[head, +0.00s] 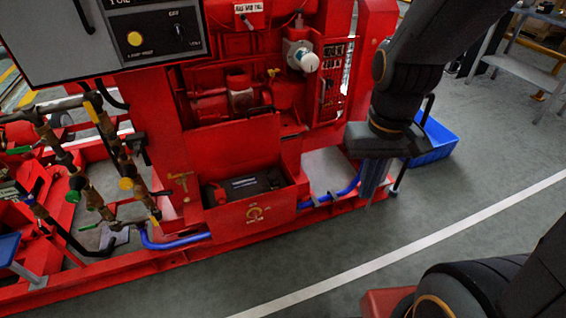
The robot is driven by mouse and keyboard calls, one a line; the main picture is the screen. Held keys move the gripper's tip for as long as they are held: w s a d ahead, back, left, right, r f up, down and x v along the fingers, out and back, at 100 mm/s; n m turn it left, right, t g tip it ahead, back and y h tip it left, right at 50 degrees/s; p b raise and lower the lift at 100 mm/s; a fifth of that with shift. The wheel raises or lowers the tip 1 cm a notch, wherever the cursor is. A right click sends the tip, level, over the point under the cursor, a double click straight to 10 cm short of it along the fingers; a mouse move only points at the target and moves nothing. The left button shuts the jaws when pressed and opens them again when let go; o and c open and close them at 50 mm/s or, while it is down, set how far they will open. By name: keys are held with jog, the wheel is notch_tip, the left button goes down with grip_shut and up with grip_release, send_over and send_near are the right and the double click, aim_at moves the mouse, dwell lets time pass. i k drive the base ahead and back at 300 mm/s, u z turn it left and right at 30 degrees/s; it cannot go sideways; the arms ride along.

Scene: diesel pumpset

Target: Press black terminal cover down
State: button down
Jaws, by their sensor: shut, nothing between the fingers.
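A dark battery (245,186) sits in an open red box (254,216) low on the front of the red pumpset. Black parts lie along its top, with a grey label between them. The black terminal cover cannot be told apart from these dark parts at this size, nor whether it is raised or pressed flat. My gripper (374,182) hangs pointing down at the end of my arm, right of the box and well apart from it. It is shut and empty, in front of the pumpset's right end.
A raised red panel (232,145) stands behind the battery. A grey control panel (120,40) is at upper left, with brass-and-black pipework (110,160) below it. A blue hose (175,241) runs along the base. A blue crate (432,142) is on the floor behind my arm.

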aim_at(274, 180)
jog(key=u, duration=0.15)
jog(key=i, duration=0.85)
jog(key=u, duration=0.45)
